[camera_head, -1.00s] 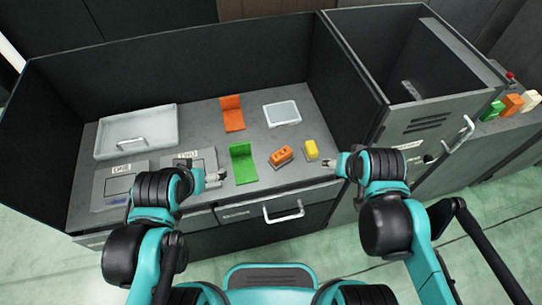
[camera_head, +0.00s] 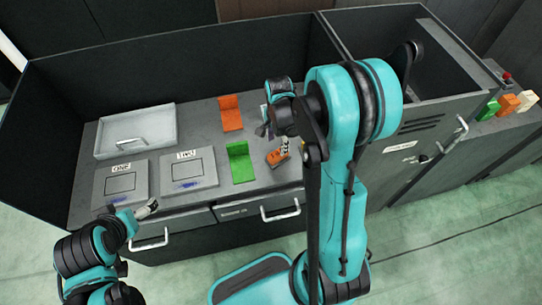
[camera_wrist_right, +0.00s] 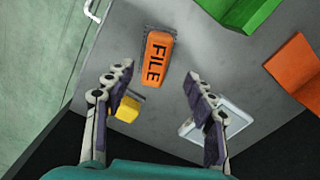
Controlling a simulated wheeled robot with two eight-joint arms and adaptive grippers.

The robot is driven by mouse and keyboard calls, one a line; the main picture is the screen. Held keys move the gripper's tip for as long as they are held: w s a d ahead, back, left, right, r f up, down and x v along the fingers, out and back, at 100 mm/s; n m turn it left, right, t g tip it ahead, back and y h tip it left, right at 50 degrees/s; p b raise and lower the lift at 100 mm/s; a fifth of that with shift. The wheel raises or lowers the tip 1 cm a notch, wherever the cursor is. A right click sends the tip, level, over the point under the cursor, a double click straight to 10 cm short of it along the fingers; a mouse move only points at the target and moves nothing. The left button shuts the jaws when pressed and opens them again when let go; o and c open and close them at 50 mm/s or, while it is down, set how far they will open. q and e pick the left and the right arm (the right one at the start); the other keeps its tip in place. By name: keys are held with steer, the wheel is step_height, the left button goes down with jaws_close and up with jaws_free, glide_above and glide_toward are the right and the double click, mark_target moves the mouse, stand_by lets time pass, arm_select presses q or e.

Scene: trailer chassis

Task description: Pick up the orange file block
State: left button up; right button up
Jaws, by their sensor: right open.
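The orange file block (camera_head: 276,158) lies on the grey worktop, right of the green bent plate. In the right wrist view the block (camera_wrist_right: 156,60) shows the word FILE on its face. My right gripper (camera_head: 285,146) is over the worktop at the block and partly covers it in the head view. In the wrist view the right gripper (camera_wrist_right: 159,74) has its fingers spread wide, with the block ahead between and just beyond the tips. My left gripper (camera_head: 147,209) is low at the front edge of the worktop, away from the block. Its opening is too small to judge.
A green bent plate (camera_head: 241,163) and an orange one (camera_head: 231,113) stand nearby. A yellow block (camera_wrist_right: 125,110) and a pale tray (camera_wrist_right: 236,120) sit beside the right fingers. ONE (camera_head: 121,182) and TWO (camera_head: 188,172) panels lie left. Dark walls enclose the back and side.

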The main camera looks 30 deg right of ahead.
mark_target(278, 153)
steer(key=f, duration=0.2)
steer(key=f+b, duration=0.1)
steer(key=f, duration=0.1)
steer(key=f+b, duration=0.1)
steer(key=f, duration=0.1)
steer(key=shift+s+d+f, duration=0.2)
steer(key=shift+s+f, duration=0.05)
steer(key=shift+f, duration=0.05)
steer(key=shift+r, duration=0.1)
jaws_close()
